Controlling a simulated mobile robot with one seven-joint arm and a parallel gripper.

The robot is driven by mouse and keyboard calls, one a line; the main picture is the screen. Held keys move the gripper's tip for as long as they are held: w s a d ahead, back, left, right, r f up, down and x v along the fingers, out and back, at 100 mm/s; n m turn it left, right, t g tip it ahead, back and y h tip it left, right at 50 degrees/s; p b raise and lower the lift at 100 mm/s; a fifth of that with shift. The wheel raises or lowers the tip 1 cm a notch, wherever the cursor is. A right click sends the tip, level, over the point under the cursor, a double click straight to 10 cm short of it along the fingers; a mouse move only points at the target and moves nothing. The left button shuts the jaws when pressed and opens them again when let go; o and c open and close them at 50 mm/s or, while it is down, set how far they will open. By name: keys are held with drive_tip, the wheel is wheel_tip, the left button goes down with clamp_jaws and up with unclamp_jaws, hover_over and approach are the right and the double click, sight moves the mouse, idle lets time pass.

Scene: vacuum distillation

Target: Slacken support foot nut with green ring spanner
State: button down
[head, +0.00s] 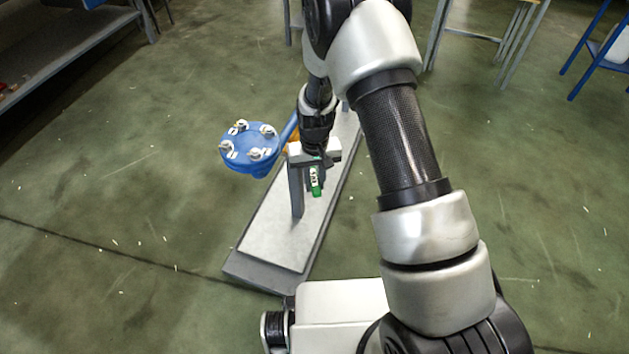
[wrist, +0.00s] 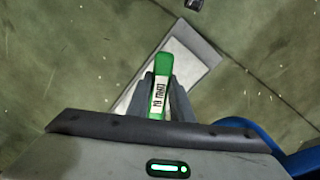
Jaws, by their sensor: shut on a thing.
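My gripper (head: 308,182) is shut on the green ring spanner (head: 317,190), which hangs below the fingers above the grey slab. In the wrist view the spanner (wrist: 162,64) sticks out between the two fingers of my gripper (wrist: 161,88), with a white label bearing dark print on its shank. Its ring end is not clearly seen. A blue flange (head: 248,145) with several pale bolts and nuts on top is just left of my gripper, apart from the spanner. I cannot make out the support foot nut in either view.
A long grey slab (head: 262,232) lies on the green floor under my gripper. A shelf (head: 60,45) stands at the far left, with table legs and a blue frame (head: 590,50) at the back right.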

drive_tip(key=shift+f+b, duration=1.35)
drive_tip(key=shift+f, duration=0.35)
drive_tip(key=shift+d, duration=0.1)
idle(0.7)
drive_tip(key=shift+w+d+n, duration=0.15)
drive_tip(key=shift+d+n, duration=0.25)
drive_tip(key=shift+d, duration=0.2)
drive_tip(key=shift+w+d+n, duration=0.15)
drive_tip(key=shift+d+n, duration=0.25)
drive_tip(key=shift+d, duration=0.2)
drive_tip(key=shift+w+d+f+n+b, duration=0.1)
drive_tip(key=shift+w+d+n+b, duration=0.25)
drive_tip(key=shift+d, duration=0.3)
drive_tip(key=shift+w+d+n+b, duration=0.1)
drive_tip(key=shift+d+n, duration=0.35)
drive_tip(key=shift+d, duration=0.2)
wheel_tip(320, 180, up, 8)
drive_tip(key=p, duration=0.5)
drive_tip(key=shift+r, duration=0.25)
